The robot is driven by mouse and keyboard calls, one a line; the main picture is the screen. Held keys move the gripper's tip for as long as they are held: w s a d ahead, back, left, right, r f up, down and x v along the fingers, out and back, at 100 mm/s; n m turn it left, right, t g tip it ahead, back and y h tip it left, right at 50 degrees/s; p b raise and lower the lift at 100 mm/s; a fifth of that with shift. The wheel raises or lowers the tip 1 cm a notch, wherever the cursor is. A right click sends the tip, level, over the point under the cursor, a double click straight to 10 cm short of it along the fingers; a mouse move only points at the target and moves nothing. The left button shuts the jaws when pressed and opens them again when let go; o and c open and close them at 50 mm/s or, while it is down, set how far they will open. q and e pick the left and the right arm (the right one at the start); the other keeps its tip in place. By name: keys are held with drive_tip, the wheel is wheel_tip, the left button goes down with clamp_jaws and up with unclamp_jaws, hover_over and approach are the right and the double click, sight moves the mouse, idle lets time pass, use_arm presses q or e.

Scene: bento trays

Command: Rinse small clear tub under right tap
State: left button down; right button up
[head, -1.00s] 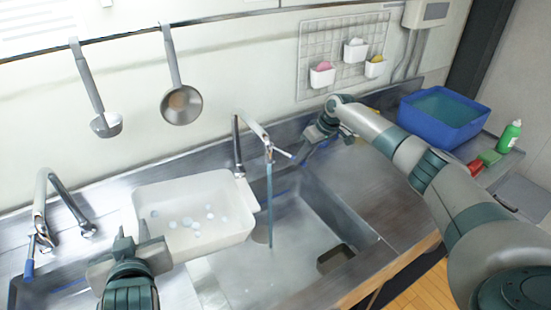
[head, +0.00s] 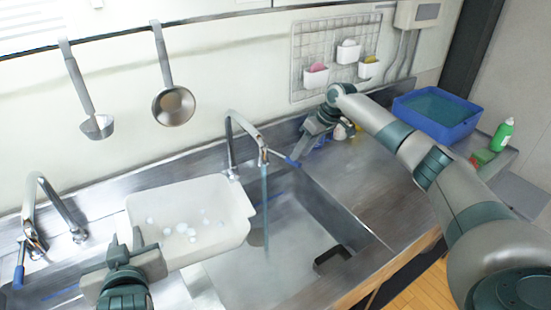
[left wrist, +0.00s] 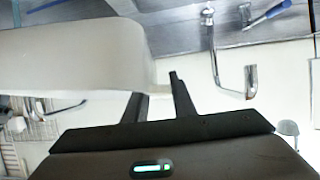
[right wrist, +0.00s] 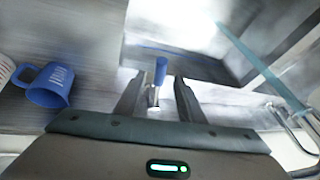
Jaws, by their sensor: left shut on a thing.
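The clear tub (head: 235,205), whitish with small pale bubbles in it, is held upright at the left part of the right sink. My left gripper (head: 125,240) is shut on its left side; the tub also fills the upper left of the left wrist view (left wrist: 70,60). The right tap (head: 240,118) runs a thin water stream (head: 266,195) just right of the tub, falling into the sink. My right gripper (right wrist: 158,82) is open and empty, with the tap's blue-tipped lever (right wrist: 160,70) ahead between its fingers. In the head view it is behind the lever (head: 290,162).
The right sink (head: 325,210) has a dark drain area. The left tap (head: 40,185) stands at far left. A blue basin of water (head: 440,125) and a green bottle (head: 503,135) stand at right. Ladles (head: 172,100) hang on the wall.

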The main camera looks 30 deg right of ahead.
drive_tip(key=b+v, duration=0.2)
drive_tip(key=v, duration=0.6)
drive_tip(key=shift+s, duration=0.1)
idle(0.4)
